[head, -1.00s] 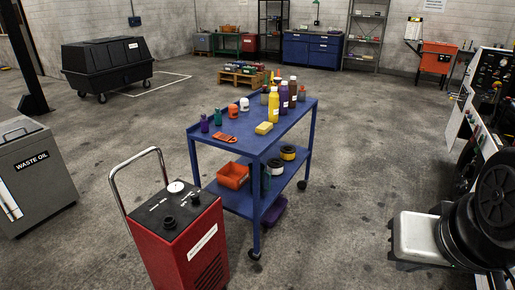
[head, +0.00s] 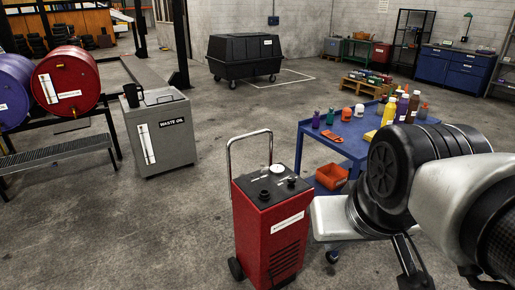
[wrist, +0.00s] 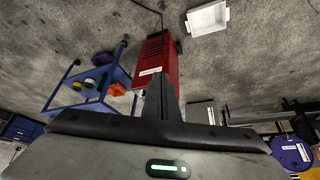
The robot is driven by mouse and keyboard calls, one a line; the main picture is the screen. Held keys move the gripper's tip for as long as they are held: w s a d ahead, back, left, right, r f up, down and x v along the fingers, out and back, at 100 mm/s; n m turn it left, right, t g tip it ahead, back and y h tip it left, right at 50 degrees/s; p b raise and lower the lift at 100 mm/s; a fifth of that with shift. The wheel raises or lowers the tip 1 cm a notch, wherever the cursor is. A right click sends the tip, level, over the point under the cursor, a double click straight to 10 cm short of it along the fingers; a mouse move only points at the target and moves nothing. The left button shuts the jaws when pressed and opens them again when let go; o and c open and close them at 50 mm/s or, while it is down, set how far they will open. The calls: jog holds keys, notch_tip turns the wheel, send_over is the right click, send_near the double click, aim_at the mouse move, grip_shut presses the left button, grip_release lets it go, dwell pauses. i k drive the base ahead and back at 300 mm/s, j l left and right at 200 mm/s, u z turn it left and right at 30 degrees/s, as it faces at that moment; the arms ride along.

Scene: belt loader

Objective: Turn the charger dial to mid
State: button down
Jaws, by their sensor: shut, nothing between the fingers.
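The charger is a red box (head: 270,225) with a black top and a bent metal handle, standing on the floor in the middle of the head view. Its top carries a white round gauge or dial (head: 277,168) and two black knobs (head: 264,193), (head: 291,182); their settings are too small to read. In the wrist view the charger (wrist: 157,60) appears beyond my gripper, its top controls not readable. My gripper (wrist: 162,82) is shut and empty, its fingers overlapping the charger in that picture but apparently apart from it. In the head view its fingertips cannot be made out.
A blue cart (head: 330,148) with bottles and an orange bin (head: 331,176) stands close behind the charger, right. A grey waste oil cabinet (head: 178,150) is to the left, with drums (head: 66,83) beyond. Floor between cabinet and charger is clear. A pale box (wrist: 208,18) shows in the wrist view.

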aim_at(291, 179)
jog(key=i+l, duration=0.3)
jog(key=i+l+u, duration=0.15)
jog(key=i+l, duration=0.15)
jog(key=l, duration=0.15)
jog(key=i+l+u, duration=0.1)
jog(key=i, duration=0.65)
